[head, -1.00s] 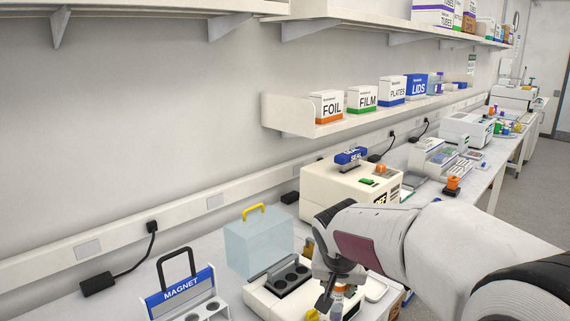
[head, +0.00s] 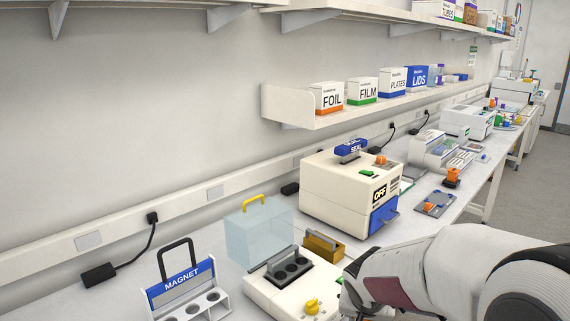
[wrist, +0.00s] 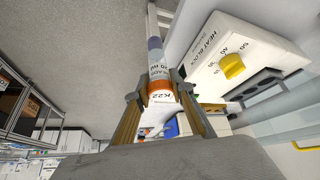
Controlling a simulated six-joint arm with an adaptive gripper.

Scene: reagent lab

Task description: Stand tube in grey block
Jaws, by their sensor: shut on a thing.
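In the wrist view a slim tube (wrist: 160,72) with an orange band and the printed mark K22 lies between the fingers of my gripper (wrist: 158,94), which is shut on it. The grey block (head: 286,270) has several round holes and sits in the white heat block unit (head: 262,300), with a yellow knob (head: 311,306) at its front. The grey block also shows at the right of the wrist view (wrist: 262,86), apart from the tube. In the head view my arm comes from the right, and the fingers and tube are out of sight.
A clear cover with a yellow handle (head: 258,236) stands behind the unit. A brown box (head: 326,248) and a white sealer (head: 345,195) stand behind and to the right. A magnet rack (head: 188,300) stands at the left. A dark tray (head: 436,204) lies farther right.

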